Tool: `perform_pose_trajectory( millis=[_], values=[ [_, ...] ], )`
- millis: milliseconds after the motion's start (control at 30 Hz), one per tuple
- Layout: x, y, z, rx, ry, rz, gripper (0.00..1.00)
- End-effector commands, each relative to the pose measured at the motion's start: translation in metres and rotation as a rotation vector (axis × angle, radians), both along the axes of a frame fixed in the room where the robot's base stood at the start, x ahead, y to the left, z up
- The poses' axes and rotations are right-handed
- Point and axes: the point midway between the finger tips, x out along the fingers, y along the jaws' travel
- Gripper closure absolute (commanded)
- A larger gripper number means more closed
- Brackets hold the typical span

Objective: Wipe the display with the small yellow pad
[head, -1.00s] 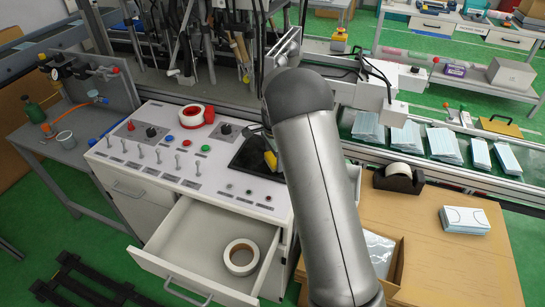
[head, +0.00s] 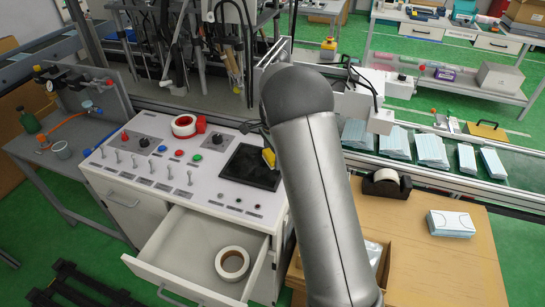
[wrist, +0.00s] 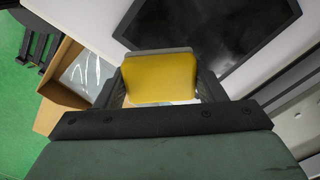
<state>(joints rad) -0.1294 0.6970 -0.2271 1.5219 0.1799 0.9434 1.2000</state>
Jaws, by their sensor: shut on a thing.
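The display (head: 245,171) is a dark, flat screen set in the white control panel; it fills much of the upper right of the wrist view (wrist: 225,30). My gripper (wrist: 160,85) is shut on the small yellow pad (wrist: 160,76), which has a grey far edge. In the head view the pad (head: 268,158) shows at the display's upper right edge, and my arm hides most of the gripper.
An open drawer (head: 180,262) holding a tape roll (head: 232,264) juts out below the panel. Switches and a red tape roll (head: 185,125) are left of the display. A wooden table (head: 440,265) with a tape dispenser (head: 386,187) stands at right.

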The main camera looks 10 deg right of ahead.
Motion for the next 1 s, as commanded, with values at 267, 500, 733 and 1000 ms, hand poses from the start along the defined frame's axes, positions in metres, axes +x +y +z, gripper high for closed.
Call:
perform_pose_trajectory(
  millis=[267, 500, 733, 1000],
  values=[
    [0.000, -0.001, 0.018, 0.000, 0.000, -0.002, 0.61],
    [0.000, -0.001, 0.018, 0.000, 0.000, -0.002, 0.61],
    [0.000, -0.001, 0.018, 0.000, 0.000, -0.002, 0.61],
    [0.000, -0.001, 0.018, 0.000, 0.000, -0.002, 0.61]
  ],
)
